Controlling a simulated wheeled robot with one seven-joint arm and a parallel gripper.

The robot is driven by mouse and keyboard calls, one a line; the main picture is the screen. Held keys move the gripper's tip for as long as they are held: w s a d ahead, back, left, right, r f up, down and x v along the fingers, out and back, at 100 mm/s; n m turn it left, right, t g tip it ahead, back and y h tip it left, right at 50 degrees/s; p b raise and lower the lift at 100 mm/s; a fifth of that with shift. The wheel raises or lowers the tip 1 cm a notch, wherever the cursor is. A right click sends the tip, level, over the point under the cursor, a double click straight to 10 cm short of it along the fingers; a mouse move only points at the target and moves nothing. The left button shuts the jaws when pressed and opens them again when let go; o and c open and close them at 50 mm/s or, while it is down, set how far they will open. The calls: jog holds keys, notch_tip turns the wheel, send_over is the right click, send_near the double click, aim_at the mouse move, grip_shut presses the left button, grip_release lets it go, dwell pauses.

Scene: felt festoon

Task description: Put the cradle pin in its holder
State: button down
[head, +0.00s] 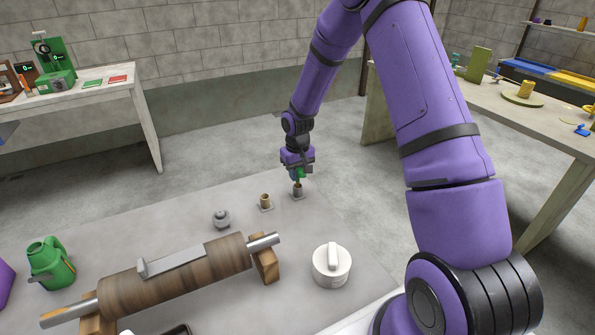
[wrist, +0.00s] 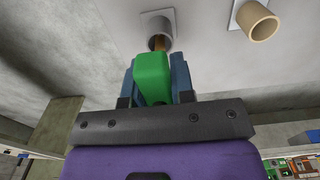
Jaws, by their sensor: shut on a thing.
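My gripper (head: 298,173) is shut on the cradle pin, whose green head (wrist: 153,78) sits between the two fingers in the wrist view. In the head view this grey holder (head: 297,191) is directly under my gripper at the table's far side. A second, tan holder (wrist: 257,21) stands beside it on its own plate and looks empty; it also shows in the head view (head: 265,201).
On the grey table, a wooden roller (head: 180,275) lies in a cradle. A grey knobbed weight (head: 221,218), a white lidded pot (head: 332,266) and a green jug (head: 50,264) stand around it. Side tables are at left (head: 85,102) and right (head: 540,130).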

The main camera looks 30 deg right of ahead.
jog(key=shift+f, duration=0.65)
jog(key=c, duration=0.9)
grip_release()
jog(key=shift+r, duration=0.1)
notch_tip(320, 180, up, 11)
jog(key=shift+f, duration=0.2)
jog(key=shift+r, duration=5)
